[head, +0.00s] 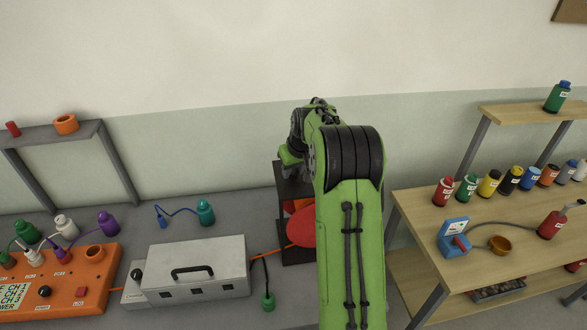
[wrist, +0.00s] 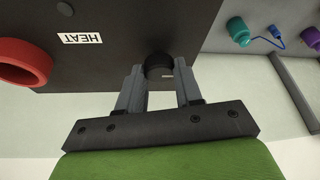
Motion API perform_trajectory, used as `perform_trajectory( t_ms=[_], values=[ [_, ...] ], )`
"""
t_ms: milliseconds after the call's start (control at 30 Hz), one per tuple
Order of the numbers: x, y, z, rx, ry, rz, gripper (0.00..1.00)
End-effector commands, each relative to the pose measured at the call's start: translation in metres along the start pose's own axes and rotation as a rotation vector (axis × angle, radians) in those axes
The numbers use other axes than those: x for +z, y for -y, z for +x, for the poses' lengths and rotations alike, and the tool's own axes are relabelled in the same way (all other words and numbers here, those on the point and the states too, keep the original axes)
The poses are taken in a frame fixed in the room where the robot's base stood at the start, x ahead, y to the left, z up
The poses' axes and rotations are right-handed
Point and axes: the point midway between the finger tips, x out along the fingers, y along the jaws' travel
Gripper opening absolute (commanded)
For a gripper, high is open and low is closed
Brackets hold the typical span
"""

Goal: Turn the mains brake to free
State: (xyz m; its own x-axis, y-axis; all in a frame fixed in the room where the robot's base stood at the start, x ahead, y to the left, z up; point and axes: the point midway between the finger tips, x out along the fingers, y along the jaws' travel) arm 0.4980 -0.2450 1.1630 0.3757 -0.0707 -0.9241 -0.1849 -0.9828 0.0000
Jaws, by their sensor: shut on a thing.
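In the wrist view, my gripper (wrist: 159,74) is shut on a round black knob (wrist: 158,62), with one finger on each side of it. The knob sits near the edge of a dark panel (wrist: 110,30), which also shows in the head view as part of a dark box (head: 296,252) behind my arm. A small light mark shows beside the knob. No marking that names the mains brake is readable.
A red ring-shaped part (wrist: 22,62) juts from the panel at left in the wrist view. A grey metal case (head: 195,268) and an orange power box (head: 70,280) stand left of my arm. A wooden table (head: 420,215) with several bottles is at right.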

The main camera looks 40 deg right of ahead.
Motion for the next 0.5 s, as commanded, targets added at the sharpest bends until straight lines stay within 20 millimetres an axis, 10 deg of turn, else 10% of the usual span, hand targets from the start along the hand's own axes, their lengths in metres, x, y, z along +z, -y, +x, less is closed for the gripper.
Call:
perform_trajectory(
  t_ms=[500],
  values=[
    [-0.0008,-0.0028,-0.0016,-0.093,0.000,-0.223,0.04]
  ],
)
